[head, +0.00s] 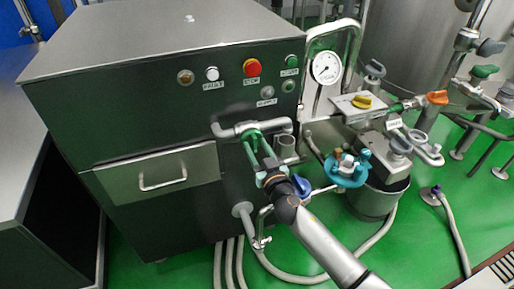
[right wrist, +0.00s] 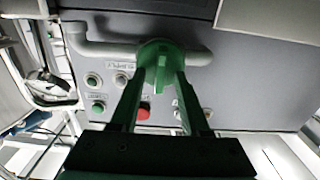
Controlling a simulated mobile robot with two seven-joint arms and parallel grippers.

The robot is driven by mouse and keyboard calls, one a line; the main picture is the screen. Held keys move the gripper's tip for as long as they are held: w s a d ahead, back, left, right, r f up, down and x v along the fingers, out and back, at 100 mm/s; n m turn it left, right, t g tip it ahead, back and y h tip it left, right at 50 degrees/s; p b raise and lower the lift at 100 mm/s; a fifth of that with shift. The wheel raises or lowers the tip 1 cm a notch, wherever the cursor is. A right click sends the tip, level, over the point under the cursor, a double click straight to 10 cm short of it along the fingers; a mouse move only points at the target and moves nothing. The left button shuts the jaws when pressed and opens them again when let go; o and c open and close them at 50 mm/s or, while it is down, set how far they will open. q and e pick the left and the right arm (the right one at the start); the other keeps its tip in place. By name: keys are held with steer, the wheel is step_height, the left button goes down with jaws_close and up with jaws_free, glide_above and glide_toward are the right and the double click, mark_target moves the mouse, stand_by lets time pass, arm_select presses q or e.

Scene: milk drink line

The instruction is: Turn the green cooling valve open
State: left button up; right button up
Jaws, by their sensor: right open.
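The green cooling valve (head: 254,132) sits on a grey pipe at the front of the dark machine cabinet in the head view. In the right wrist view the green valve (right wrist: 160,52) shows as a round body with a narrow handle fin pointing toward the camera. My right gripper (head: 258,152) reaches up to it from the lower right. In the right wrist view the fingers of my right gripper (right wrist: 162,88) are apart, one on each side of the handle. Whether they touch it I cannot tell. My left gripper is not in view.
A panel with a red button (head: 252,67) and other buttons lies above the valve. To the right are a gauge (head: 326,67), a yellow valve handle (head: 362,101), an orange one (head: 437,97) and a blue one (head: 300,186). Hoses lie on the green floor below.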

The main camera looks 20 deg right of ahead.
jaws_close()
stand_by(0.3)
stand_by(0.3)
